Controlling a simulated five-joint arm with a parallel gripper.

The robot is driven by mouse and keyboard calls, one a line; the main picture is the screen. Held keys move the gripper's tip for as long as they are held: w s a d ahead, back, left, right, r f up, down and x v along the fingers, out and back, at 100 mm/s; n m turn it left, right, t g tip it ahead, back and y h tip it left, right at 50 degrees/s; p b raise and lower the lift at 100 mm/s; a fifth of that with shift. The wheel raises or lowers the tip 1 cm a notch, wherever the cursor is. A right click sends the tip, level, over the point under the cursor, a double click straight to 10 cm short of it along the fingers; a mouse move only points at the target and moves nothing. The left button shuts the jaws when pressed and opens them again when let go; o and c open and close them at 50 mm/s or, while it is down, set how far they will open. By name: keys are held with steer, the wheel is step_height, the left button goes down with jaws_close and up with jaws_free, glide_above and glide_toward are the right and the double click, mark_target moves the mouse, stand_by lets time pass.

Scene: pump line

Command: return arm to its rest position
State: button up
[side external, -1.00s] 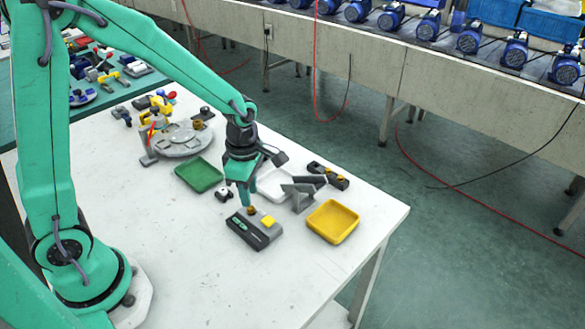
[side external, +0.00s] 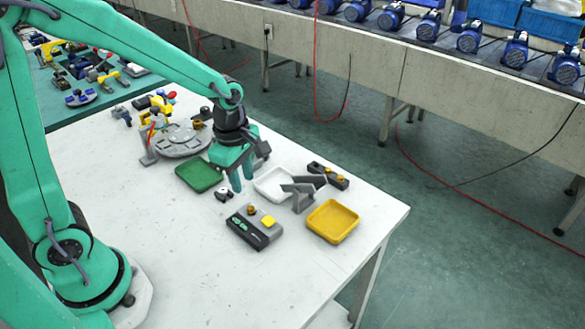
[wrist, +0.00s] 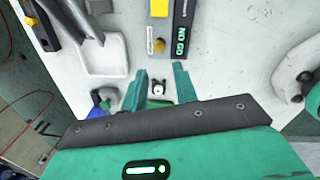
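My gripper (side external: 241,182) hangs above the white table (side external: 180,255), between the green tray and the white tray, with its fingers pointing down. In the wrist view its two fingers (wrist: 160,88) stand apart with nothing held between them. A small black-and-white part (side external: 224,195) lies on the table below; it also shows beyond the finger gap in the wrist view (wrist: 158,87). The grey gauge box (side external: 243,233) stands in front of my gripper, clear of it. It carries a brass piece (side external: 251,210) and a yellow block (side external: 268,222).
The green tray (side external: 199,176), white tray (side external: 268,190) and yellow tray (side external: 332,221) are near. A grey angled stand (side external: 302,192) and a dark block with brass parts (side external: 328,175) lie right. A round grey fixture (side external: 182,141) stands behind. The front-left tabletop is clear.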

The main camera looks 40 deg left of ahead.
steer(key=s+a+r+m+t, duration=0.1)
steer(key=s+r+m+t, duration=0.1)
steer(key=s+r+m, duration=0.4)
steer(key=s+a+r+m+t, duration=0.2)
steer(key=s+r+m, duration=0.3)
steer(key=m, duration=1)
step_height(320, 180, up, 3)
steer(key=shift+s+f+t, duration=0.2)
steer(key=shift+s+t, duration=0.15)
steer(key=shift+t, duration=0.05)
